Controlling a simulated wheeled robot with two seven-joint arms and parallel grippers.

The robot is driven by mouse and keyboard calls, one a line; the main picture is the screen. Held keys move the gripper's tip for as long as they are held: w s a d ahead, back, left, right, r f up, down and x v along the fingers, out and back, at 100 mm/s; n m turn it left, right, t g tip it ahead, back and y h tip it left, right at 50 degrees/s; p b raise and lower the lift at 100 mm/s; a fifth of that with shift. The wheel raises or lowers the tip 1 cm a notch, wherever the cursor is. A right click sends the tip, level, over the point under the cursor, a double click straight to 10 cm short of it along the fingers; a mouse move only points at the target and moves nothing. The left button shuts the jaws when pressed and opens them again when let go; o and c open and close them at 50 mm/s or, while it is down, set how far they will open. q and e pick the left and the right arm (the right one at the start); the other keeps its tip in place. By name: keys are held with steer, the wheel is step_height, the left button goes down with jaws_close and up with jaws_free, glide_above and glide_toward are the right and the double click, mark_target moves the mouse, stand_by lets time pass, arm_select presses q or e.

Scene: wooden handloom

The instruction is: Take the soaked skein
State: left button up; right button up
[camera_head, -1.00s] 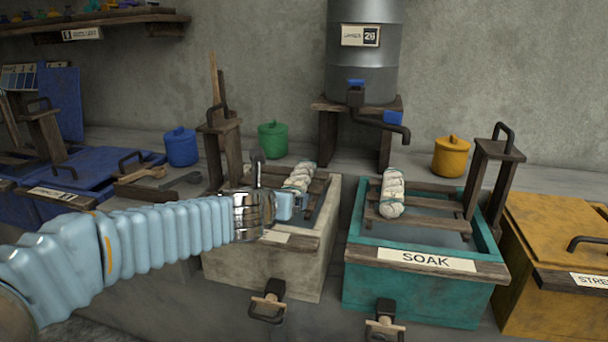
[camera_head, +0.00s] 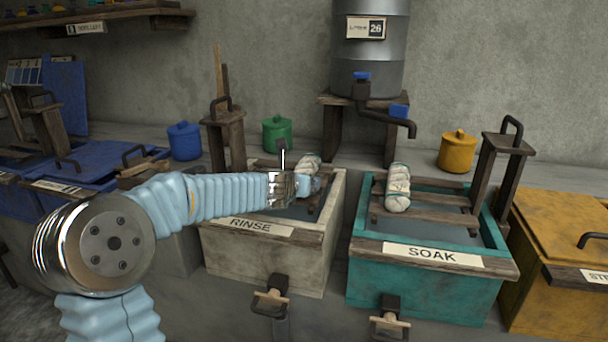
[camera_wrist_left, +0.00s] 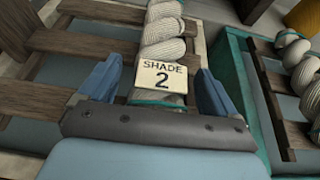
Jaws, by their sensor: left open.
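A twisted off-white skein (camera_head: 309,160) lies on the wooden slats over the pale RINSE tub (camera_head: 215,240). In the left wrist view this skein (camera_wrist_left: 164,32) carries a tag reading SHADE 2 (camera_wrist_left: 162,82). My left gripper (camera_head: 308,187) is open at its near end; the wrist view shows the blue fingers (camera_wrist_left: 160,68) on either side of the tagged skein. I cannot tell if they touch it. Another off-white skein (camera_head: 397,188) rests on the slats over the teal SOAK tub (camera_head: 420,288), apart from my gripper. My right gripper is not in view.
A yellow tub (camera_head: 560,225) stands right of the SOAK tub, and blue tubs (camera_head: 80,180) stand left. A grey barrel (camera_head: 368,60) with a tap stands behind on a wooden stand. Upright posts with handles (camera_head: 225,135) rise beside the tubs.

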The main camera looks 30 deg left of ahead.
arm_select(q)
steer(key=c, duration=1.2)
